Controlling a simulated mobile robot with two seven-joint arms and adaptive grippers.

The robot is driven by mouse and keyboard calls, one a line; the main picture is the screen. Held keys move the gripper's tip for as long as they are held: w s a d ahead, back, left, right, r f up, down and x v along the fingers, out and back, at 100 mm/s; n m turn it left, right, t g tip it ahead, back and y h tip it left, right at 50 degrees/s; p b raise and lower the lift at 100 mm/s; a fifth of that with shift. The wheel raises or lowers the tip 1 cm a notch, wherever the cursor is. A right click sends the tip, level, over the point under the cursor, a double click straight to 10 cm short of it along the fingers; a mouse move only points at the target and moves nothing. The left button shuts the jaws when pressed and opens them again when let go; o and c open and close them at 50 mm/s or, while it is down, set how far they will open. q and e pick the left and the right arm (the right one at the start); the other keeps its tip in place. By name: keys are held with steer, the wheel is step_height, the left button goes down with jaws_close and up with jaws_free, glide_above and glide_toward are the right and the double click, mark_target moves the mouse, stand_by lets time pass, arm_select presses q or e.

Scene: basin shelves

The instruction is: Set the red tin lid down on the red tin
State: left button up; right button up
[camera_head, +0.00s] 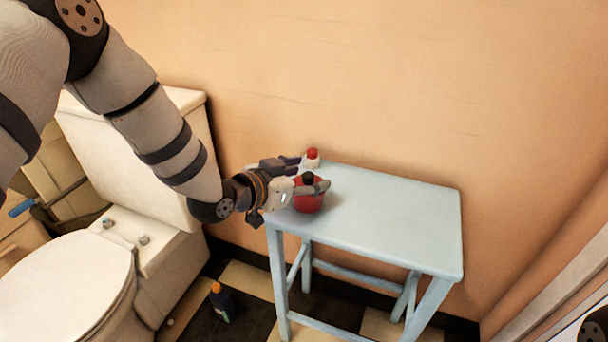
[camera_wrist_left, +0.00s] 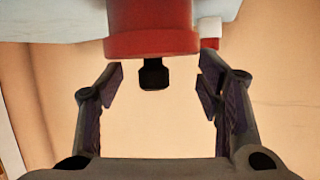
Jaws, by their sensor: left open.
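The red tin (camera_head: 309,203) stands upright on the left end of the light blue table. The red tin lid (camera_wrist_left: 150,44), with its black knob (camera_wrist_left: 154,74), sits on top of the tin (camera_wrist_left: 150,14) in the left wrist view and looks level. The knob also shows in the head view (camera_head: 308,178). My left gripper (camera_head: 306,174) is open at the height of the knob. In the left wrist view its fingers (camera_wrist_left: 160,85) are apart on either side of the knob, with clear gaps. My right gripper is not in view.
A small white bottle with a red cap (camera_head: 312,158) stands behind the tin, near the wall. The rest of the blue table (camera_head: 400,215) is clear. A white toilet (camera_head: 75,275) is at the left. A dark bottle with an orange cap (camera_head: 222,303) stands on the floor.

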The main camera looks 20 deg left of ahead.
arm_select(q)
steer(key=shift+r, duration=0.9)
steer(key=p+v, duration=0.3)
steer(key=v, duration=0.9)
steer(key=s+f+n+g+y, duration=0.2)
steer(key=s+f+g, duration=0.4)
steer(key=s+f, duration=0.8)
steer(key=s+f+n+g+y, duration=0.1)
steer(key=s+f+g, duration=0.2)
steer(key=s+f, duration=0.45)
steer(key=s+f+n+g+y, duration=0.1)
steer(key=s+f+g, duration=0.25)
steer(key=s, duration=0.65)
steer(key=s+n+g+y, duration=0.15)
steer(key=s+g, duration=0.35)
steer(key=s, duration=1.3)
steer(key=w+r+t+p, duration=0.2)
steer(key=w+r+p, duration=0.3)
steer(key=w+r, duration=0.2)
steer(key=shift+a+r+p, duration=0.15)
steer(key=shift+a+p, duration=0.15)
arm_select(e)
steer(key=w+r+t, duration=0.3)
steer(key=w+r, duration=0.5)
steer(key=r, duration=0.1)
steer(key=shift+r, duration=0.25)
